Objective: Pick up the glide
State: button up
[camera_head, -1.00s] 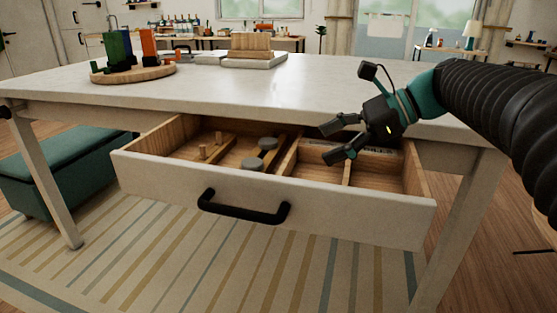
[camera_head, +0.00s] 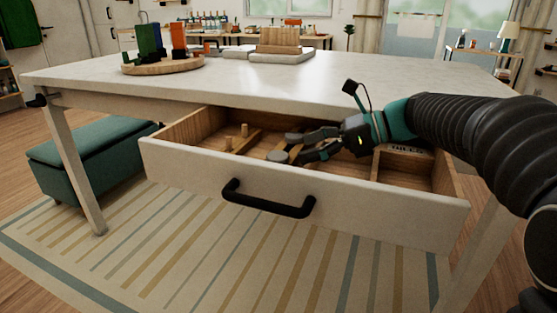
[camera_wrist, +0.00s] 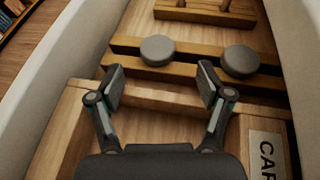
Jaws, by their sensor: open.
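Two grey round glides rest on wooden strips in the open drawer (camera_head: 300,188). In the wrist view, one glide (camera_wrist: 157,49) lies just beyond the gap between my fingertips, and the other glide (camera_wrist: 240,61) lies to its right. The head view also shows a near glide (camera_head: 278,157) and a far glide (camera_head: 293,137), the far one partly hidden by a finger. My gripper (camera_wrist: 160,80) is open and empty, low over the drawer, its fingers pointing at the glides. I cannot tell whether a fingertip touches one.
Wooden dividers split the drawer, and wooden pegs (camera_head: 244,130) stand in its left part. A label (camera_wrist: 266,155) starting "CAR" lies at the right in the wrist view. The white tabletop (camera_head: 250,82) overhangs the back of the drawer. A black handle (camera_head: 266,203) is on its front.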

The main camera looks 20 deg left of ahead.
aim_at(278, 155)
jog(key=shift+x, duration=2.6)
jog(key=shift+s+r, duration=0.15)
jog(key=c, duration=1)
